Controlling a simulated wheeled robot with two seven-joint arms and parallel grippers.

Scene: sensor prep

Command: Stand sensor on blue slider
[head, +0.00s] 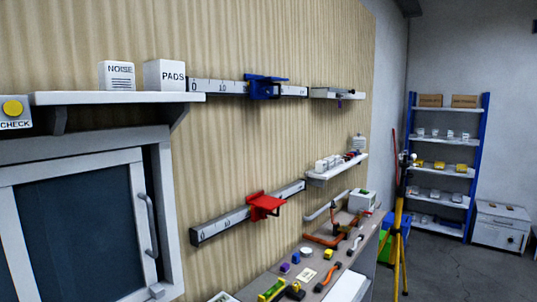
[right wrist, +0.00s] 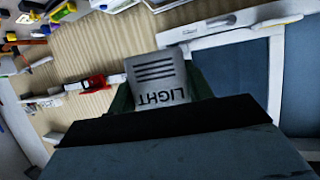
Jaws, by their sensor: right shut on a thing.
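The blue slider (head: 265,87) sits on the upper wall rail (head: 217,86), which has a printed scale. Its small platform looks empty. In the right wrist view, my right gripper (right wrist: 160,92) is shut on a white box marked LIGHT (right wrist: 157,72), the sensor, with dark fingers on both its sides. The label reads upside down in that view. Neither the right gripper nor the held sensor shows in the head view, so their distance from the blue slider is unclear. My left gripper is not in view.
A red slider (head: 264,206) sits on the lower rail (head: 215,228). A cluttered bench (head: 340,262) lies below.

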